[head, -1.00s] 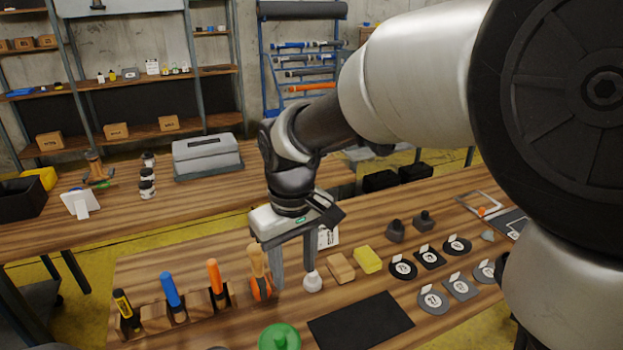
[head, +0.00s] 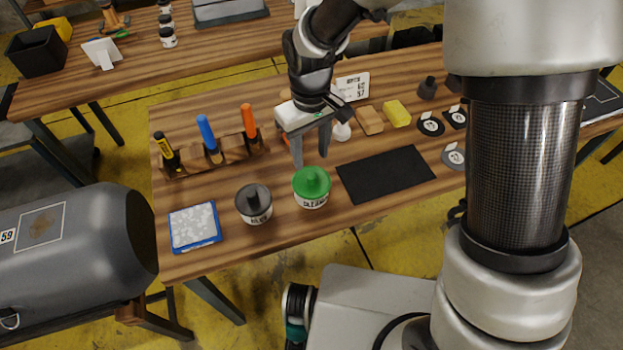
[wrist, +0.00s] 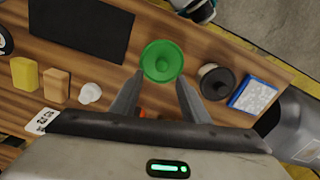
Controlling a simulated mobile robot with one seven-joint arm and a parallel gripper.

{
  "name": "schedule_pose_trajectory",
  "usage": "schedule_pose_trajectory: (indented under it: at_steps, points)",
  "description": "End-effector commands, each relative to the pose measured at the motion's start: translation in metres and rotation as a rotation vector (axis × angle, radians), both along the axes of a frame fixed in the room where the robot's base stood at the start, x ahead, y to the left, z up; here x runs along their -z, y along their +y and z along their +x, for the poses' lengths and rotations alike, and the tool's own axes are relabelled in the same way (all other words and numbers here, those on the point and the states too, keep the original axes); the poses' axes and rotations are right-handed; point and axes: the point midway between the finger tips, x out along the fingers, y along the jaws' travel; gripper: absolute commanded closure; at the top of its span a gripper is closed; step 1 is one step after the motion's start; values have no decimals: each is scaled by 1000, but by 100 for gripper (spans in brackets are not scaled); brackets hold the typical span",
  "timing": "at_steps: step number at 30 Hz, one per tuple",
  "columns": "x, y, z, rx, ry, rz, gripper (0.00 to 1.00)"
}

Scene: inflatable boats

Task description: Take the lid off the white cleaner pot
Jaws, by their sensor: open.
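The white cleaner pot (head: 311,202) stands upright on the workbench, its dark lettering partly visible. Its wide green lid (head: 312,182) with a raised knob sits on top. The lid also shows in the wrist view (wrist: 162,61), just beyond the fingertips and between their lines. My gripper (head: 311,158) is open and empty, fingers pointing down, behind the pot in the head view. It shows in the wrist view too (wrist: 159,78). The fingers look apart from the lid; their exact height above the bench is hard to tell.
A dark-lidded pot (head: 254,204) stands close left of the cleaner pot, and a blue-edged tray (head: 194,227) lies further left. A black mat (head: 386,174) lies to the right. A tool rack (head: 210,155) and a small white bulb-shaped item (head: 342,131) are behind.

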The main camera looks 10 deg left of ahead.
Motion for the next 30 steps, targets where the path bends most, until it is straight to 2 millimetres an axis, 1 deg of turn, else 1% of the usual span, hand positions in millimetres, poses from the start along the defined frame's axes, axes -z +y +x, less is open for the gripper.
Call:
schedule_pose_trajectory:
  at_steps: [1, 5, 8, 11, 15, 18, 24, 26, 30]
  points:
    - [5, 0, 0, 0, 1, -1, 58]
    - [11, 0, -1, 0, 1, -1, 58]
    - [23, -2, -4, 0, 4, -2, 58]
    - [39, -3, -8, -1, 4, -2, 58]
    - [56, -3, -7, 0, 2, -1, 58]
    - [60, -3, -7, 0, 1, 1, 58]
    - [60, -3, -7, 0, 0, 1, 58]
    - [60, -3, -7, 0, 0, 1, 68]
    - [60, -2, -7, 0, 0, 1, 92]
